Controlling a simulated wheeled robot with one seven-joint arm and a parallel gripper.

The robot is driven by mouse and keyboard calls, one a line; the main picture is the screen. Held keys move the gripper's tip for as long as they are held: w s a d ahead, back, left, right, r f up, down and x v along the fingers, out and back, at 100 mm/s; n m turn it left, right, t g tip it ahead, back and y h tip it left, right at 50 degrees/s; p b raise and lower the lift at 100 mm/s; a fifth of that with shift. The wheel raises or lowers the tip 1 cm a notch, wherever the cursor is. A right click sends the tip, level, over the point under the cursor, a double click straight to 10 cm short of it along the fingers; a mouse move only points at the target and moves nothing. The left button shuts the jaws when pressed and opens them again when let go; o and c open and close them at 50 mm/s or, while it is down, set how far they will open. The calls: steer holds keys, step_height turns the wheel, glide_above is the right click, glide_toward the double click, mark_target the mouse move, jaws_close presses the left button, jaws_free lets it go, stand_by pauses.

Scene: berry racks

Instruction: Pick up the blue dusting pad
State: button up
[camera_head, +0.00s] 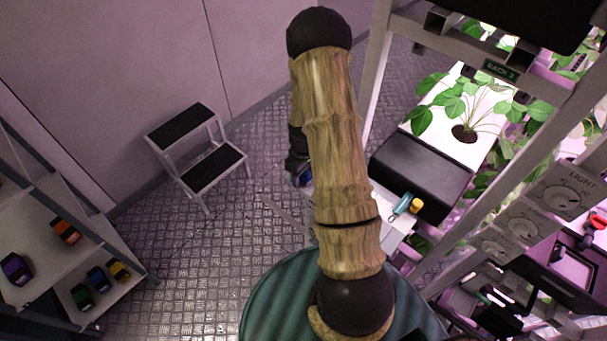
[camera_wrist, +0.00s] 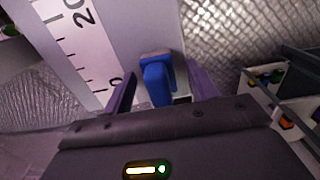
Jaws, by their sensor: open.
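The blue dusting pad (camera_wrist: 154,82) shows in the wrist view as a blue block-like piece, standing out from a pale surface. My gripper (camera_wrist: 160,70) is open, with one purple finger on each side of the pad. The pad sits between the fingers; I cannot tell how deep it is or whether a finger touches it. In the head view my wooden-looking arm hides most of the gripper. A small patch of blue beside the arm may be the pad, but it is too small to tell.
A ruler-like scale (camera_wrist: 82,40) runs along the pale surface. A two-step stool (camera_head: 213,168) stands left on the metal floor. A shelf (camera_head: 40,225) with several coloured blocks is far left. The plant rack (camera_head: 500,210) stands right, with a dark box (camera_head: 420,172) and a teal item (camera_head: 402,203).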

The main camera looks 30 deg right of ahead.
steer(key=shift+c, duration=0.5)
steer(key=c, duration=1)
steer(key=shift+o, duration=0.2)
steer(key=shift+r, duration=0.15)
step_height(320, 180, up, 10)
steer(key=b, duration=0.3)
